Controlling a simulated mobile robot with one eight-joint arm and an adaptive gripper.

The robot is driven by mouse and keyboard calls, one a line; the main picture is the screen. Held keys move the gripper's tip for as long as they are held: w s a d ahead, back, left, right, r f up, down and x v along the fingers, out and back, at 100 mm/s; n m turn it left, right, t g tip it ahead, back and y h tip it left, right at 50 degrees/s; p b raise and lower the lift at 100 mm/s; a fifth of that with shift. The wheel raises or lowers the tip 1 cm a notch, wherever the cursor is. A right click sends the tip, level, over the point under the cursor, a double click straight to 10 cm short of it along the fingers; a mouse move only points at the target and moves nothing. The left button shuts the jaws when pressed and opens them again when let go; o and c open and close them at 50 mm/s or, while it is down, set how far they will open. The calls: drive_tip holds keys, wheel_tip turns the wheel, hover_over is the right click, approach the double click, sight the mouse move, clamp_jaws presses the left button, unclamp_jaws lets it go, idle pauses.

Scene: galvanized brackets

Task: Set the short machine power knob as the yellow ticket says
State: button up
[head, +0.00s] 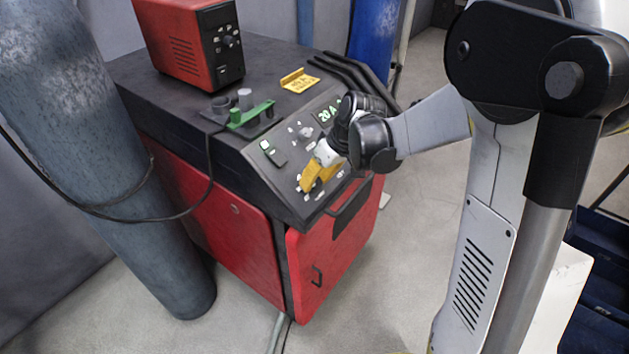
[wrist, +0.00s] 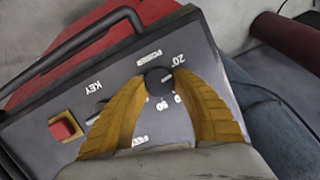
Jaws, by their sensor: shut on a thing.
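The short machine (head: 253,249) is a red and black cabinet with a sloped control panel. A yellow ticket (head: 299,84) lies on its black top; its writing is too small to read surely. In the wrist view, the dark round power knob (wrist: 158,80) sits by the label POWER, with 20 and other numbers around it. My gripper (head: 318,178) is at the panel, its yellow fingers closed on the knob's two sides; the fingertips also show in the wrist view (wrist: 159,82). I cannot tell exactly which mark the knob points to.
A red button (wrist: 64,128) and a key switch (wrist: 97,112) are beside the knob. A small red unit (head: 190,40) stands on top. A grey-blue cylinder (head: 110,150) with a cable stands left.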

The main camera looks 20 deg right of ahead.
drive_tip(key=m+y, duration=0.1)
drive_tip(key=m, duration=0.2)
drive_tip(key=shift+d+m, duration=0.1)
drive_tip(key=shift+m, duration=0.2)
drive_tip(key=m+y+b, duration=0.1)
drive_tip(key=m, duration=0.2)
drive_tip(key=shift+f, duration=0.1)
drive_tip(key=m+y+b, duration=0.1)
drive_tip(key=m, duration=0.3)
drive_tip(key=shift+d+f, duration=0.1)
drive_tip(key=shift+d, duration=0.05)
drive_tip(key=shift+m+t+y, duration=0.4)
drive_tip(key=shift+m, duration=1.2)
drive_tip(key=shift+b, duration=0.3)
drive_tip(key=o, duration=1.2)
drive_tip(key=shift+o, duration=0.2)
